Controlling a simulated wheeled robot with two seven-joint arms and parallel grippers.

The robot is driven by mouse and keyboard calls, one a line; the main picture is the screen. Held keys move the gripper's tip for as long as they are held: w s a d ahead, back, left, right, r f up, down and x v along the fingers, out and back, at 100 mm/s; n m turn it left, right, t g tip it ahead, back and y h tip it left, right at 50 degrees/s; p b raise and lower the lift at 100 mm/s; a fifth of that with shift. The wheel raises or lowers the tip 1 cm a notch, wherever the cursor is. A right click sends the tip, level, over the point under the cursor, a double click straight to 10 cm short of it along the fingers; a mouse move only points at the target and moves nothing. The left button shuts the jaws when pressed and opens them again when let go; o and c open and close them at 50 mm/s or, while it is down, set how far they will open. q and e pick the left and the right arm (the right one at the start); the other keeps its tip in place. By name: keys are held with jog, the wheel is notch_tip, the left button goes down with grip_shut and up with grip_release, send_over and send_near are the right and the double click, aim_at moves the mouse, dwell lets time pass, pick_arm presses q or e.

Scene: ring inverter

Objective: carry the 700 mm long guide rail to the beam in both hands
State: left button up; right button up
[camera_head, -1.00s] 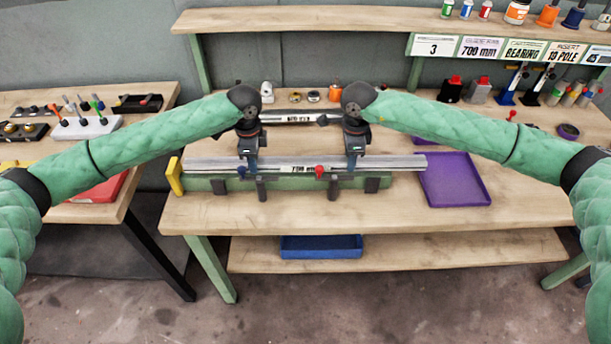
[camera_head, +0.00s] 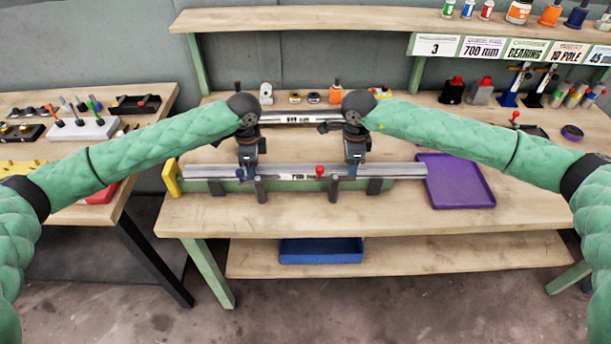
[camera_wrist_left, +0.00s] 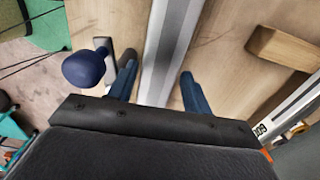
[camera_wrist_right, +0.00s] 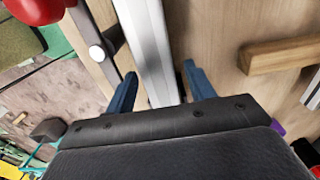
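The long silver guide rail (camera_head: 395,170) lies lengthwise along the green beam (camera_head: 220,187) at the table's front. Its label reads about 700 mm. It looks to be resting on the beam, though the contact is hard to see. My left gripper (camera_head: 247,168) is over the rail's left half and my right gripper (camera_head: 354,168) over its right half. In the left wrist view the rail (camera_wrist_left: 172,40) passes between the spread fingers (camera_wrist_left: 159,70). In the right wrist view the rail (camera_wrist_right: 147,40) likewise runs between spread fingers (camera_wrist_right: 160,68), with gaps beside it.
A blue knob (camera_wrist_left: 84,69) and a red knob (camera_head: 320,171) stand at the beam's front, with dark clamps. A yellow end piece (camera_head: 172,178) is at the left. Another rail (camera_head: 290,118) lies behind. A purple tray (camera_head: 455,185) is close to the rail's right end.

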pick_arm(q)
jog(key=shift+s+d, duration=0.15)
pick_arm(e)
jog(key=shift+a, duration=0.15)
pick_arm(q)
jog(key=shift+r, duration=0.15)
notch_tip(320, 180, up, 6)
jog(key=shift+r, duration=0.1)
pick_arm(e)
jog(key=shift+s, duration=0.15)
pick_arm(q)
jog(key=shift+w+r, duration=0.2)
jog(key=shift+r, duration=0.55)
pick_arm(e)
jog(key=shift+r, duration=3.95)
pick_arm(q)
jog(key=shift+s, duration=0.1)
pick_arm(e)
jog(key=shift+f, duration=0.1)
